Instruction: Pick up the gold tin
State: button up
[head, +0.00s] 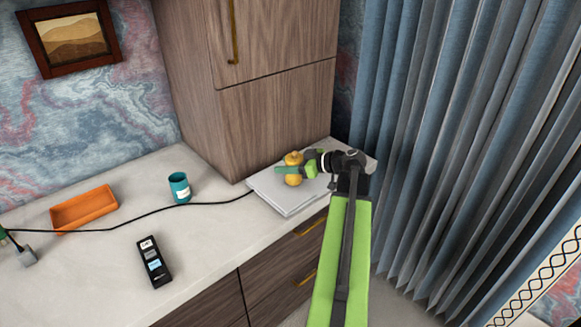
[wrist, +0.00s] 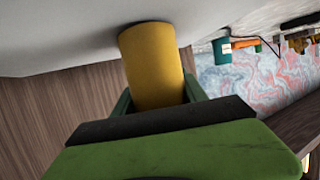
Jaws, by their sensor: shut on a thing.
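The gold tin (head: 293,180) is upright at the flat silver slab (head: 287,207), which looks like a closed laptop, on the counter. My gripper (head: 294,169) reaches in from the right and is shut around the tin's middle, one green finger crossing its front. In the wrist view the tin (wrist: 152,60) is between the green fingers of my gripper (wrist: 158,96). Its far end meets the pale surface with a dark shadow there; I cannot tell whether it touches or is just clear.
A wooden cabinet (head: 275,120) stands close behind the slab. A teal cup (head: 180,188), an orange tray (head: 84,208) and a black remote-like device (head: 154,262) are to the left. A black cable (head: 140,217) runs across the counter. Blue curtains (head: 440,130) hang at right.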

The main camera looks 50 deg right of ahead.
aim_at(292, 154)
jog(key=shift+r+p, duration=1.8)
jog(key=shift+r, duration=0.15)
jog(key=shift+s+d+r, duration=0.1)
jog(key=shift+d+r, duration=0.1)
jog(key=shift+r, duration=0.1)
jog(key=s+d+r+p, duration=0.6)
jog(key=d+p, duration=0.1)
jog(key=d, duration=0.2)
jog(key=shift+s+d+r, duration=0.15)
jog(key=shift+s, duration=0.05)
